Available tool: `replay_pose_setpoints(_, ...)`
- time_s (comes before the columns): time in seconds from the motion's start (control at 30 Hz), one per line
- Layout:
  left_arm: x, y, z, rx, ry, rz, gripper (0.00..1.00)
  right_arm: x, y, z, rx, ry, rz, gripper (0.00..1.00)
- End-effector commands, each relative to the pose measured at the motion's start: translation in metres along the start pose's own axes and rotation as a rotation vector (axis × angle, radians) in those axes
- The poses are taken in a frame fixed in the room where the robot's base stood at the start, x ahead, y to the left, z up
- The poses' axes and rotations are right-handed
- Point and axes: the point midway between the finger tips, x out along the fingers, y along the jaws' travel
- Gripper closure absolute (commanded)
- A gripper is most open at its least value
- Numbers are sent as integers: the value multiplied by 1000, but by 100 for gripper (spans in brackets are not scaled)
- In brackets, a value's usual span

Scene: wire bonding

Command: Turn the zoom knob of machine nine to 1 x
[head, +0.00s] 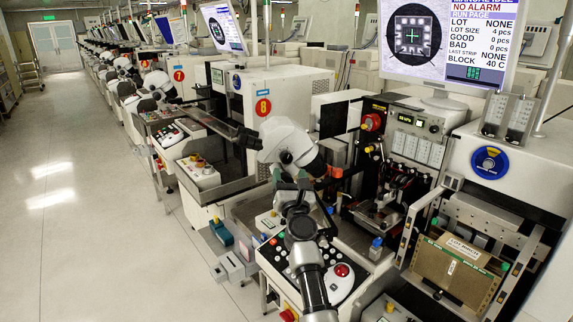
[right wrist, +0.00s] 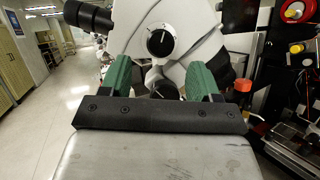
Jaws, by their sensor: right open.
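A black round knob (right wrist: 160,42) with a white mark sits on the white microscope body (right wrist: 190,25) in the right wrist view. The scale around it is too small to read. My right gripper (right wrist: 162,76) is open, its two green fingers spread left and right. The knob appears beyond the fingertips, roughly centred between them, and nothing is held. A second dark round part (right wrist: 165,90) shows lower between the fingers. In the head view, my right gripper (head: 292,182) is just below the white microscope (head: 285,140) of the nearest machine. My left gripper is not in view.
A monitor (head: 440,45) stands above the machine. A brown box (head: 455,268) sits at the right. The machine marked 8 (head: 263,107) stands behind. The aisle floor (head: 90,200) is clear.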

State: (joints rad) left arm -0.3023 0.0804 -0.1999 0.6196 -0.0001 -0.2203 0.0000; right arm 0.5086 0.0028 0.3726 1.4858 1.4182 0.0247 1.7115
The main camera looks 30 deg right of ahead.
Motion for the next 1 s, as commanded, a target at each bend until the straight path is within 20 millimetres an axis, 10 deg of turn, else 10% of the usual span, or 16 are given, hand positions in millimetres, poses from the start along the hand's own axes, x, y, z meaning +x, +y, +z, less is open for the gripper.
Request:
replay_pose_setpoints(0.3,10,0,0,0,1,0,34,44,0,-1,-3,-1,2,38)
replay_pose_setpoints(0.67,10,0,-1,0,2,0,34,50,0,0,-3,1,1,38)
replay_pose_setpoints(1.0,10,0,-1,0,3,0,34,49,0,-1,-3,1,1,87)
